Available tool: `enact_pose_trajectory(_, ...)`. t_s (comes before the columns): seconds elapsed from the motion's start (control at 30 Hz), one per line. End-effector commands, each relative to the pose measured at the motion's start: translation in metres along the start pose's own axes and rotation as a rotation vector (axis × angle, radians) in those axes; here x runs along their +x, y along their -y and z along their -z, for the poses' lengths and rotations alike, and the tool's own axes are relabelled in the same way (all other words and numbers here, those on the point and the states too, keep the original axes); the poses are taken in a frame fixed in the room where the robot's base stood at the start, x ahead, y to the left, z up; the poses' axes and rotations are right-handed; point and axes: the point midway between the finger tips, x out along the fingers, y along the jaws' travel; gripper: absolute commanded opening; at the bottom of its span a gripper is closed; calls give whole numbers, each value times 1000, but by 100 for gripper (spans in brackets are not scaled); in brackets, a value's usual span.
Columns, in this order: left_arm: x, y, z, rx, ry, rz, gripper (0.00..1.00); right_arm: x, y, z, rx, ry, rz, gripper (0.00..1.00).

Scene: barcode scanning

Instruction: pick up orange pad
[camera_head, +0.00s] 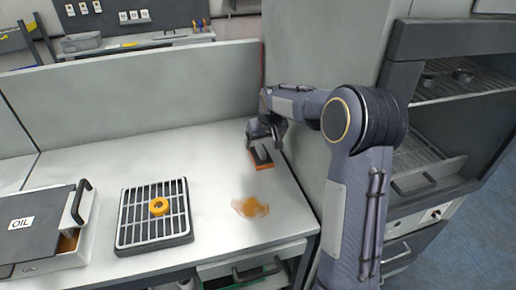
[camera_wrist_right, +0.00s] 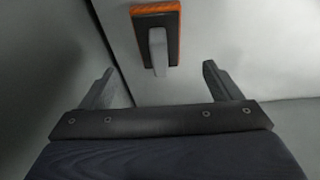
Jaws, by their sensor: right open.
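The orange pad (camera_head: 259,161) lies on the light worktop near its back right corner. It has an orange rim, a dark top and a grey handle. My right gripper (camera_head: 268,133) is above and close to it, and partly covers it in the head view. In the right wrist view the pad (camera_wrist_right: 173,48) is beyond the fingertips, with its handle pointing toward the gap between them. The right gripper (camera_wrist_right: 158,78) is open and empty there, with its fingers apart. My left gripper is not in view.
A black grate with an orange ring (camera_head: 159,206) and an OIL box (camera_head: 40,228) stand to the left. A wall rises behind, and an oven rack (camera_head: 455,85) is at right.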

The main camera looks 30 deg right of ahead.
Motion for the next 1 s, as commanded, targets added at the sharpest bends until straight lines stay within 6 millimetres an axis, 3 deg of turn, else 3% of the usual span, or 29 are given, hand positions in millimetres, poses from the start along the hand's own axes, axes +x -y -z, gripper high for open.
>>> enact_pose_trajectory(0.63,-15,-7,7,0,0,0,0,78,-2,6,-6,3,-9,85)
enact_pose_trajectory(0.93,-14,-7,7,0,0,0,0,83,-2,6,-6,0,-8,85)
enact_pose_trajectory(1.0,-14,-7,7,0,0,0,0,83,-2,6,-6,0,-9,75)
